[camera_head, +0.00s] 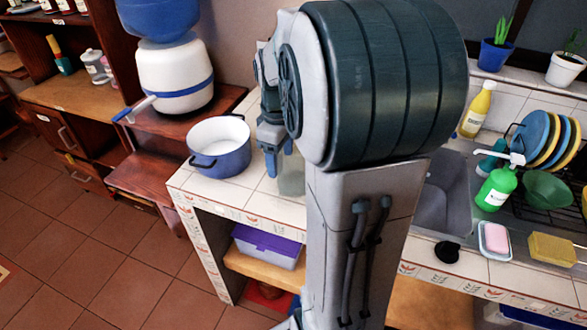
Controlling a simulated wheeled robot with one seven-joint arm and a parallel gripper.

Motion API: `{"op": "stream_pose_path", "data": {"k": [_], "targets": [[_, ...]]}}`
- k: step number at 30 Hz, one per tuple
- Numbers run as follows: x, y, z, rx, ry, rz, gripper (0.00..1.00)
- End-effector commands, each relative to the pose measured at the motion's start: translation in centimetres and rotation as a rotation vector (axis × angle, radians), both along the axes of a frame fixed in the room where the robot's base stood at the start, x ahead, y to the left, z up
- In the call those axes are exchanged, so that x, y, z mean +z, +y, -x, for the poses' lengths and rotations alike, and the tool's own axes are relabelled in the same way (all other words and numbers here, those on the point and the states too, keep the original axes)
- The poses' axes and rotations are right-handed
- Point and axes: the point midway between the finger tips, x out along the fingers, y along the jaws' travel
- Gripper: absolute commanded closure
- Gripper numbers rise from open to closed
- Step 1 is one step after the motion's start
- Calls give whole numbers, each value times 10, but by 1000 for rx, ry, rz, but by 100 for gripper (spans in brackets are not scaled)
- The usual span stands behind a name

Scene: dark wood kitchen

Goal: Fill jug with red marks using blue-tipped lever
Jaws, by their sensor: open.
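A white water dispenser (175,78) with a blue band and a blue bottle on top stands on a wooden stand at the upper left. Its lever (134,108), with a blue tip, sticks out to the left over the stand's edge. A pale see-through vessel (291,176), perhaps the jug, stands on the white tiled counter, mostly hidden behind my arm; no red marks show. My gripper (276,158) is open and points down over the counter, in front of or beside this vessel. I cannot tell whether they touch.
A blue and white pot (221,146) sits on the counter left of my gripper. The sink (440,193), green soap bottle (496,184) and dish rack (545,185) are at the right. Floor at lower left is clear.

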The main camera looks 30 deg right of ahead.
Motion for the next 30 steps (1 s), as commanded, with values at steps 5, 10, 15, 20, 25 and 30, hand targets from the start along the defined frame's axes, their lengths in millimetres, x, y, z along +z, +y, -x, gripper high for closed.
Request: {"op": "stream_pose_path", "data": {"k": [5, 10, 15, 20, 25, 30], "targets": [[-13, 1, 1, 0, 3, 0, 36], [-40, 2, 2, 0, 3, -1, 36], [-54, 2, 1, 0, 0, 0, 36], [-55, 2, 1, 0, -1, 0, 36], [-55, 2, 1, 0, -1, 0, 67], [-55, 2, 1, 1, -1, 1, 88]]}}
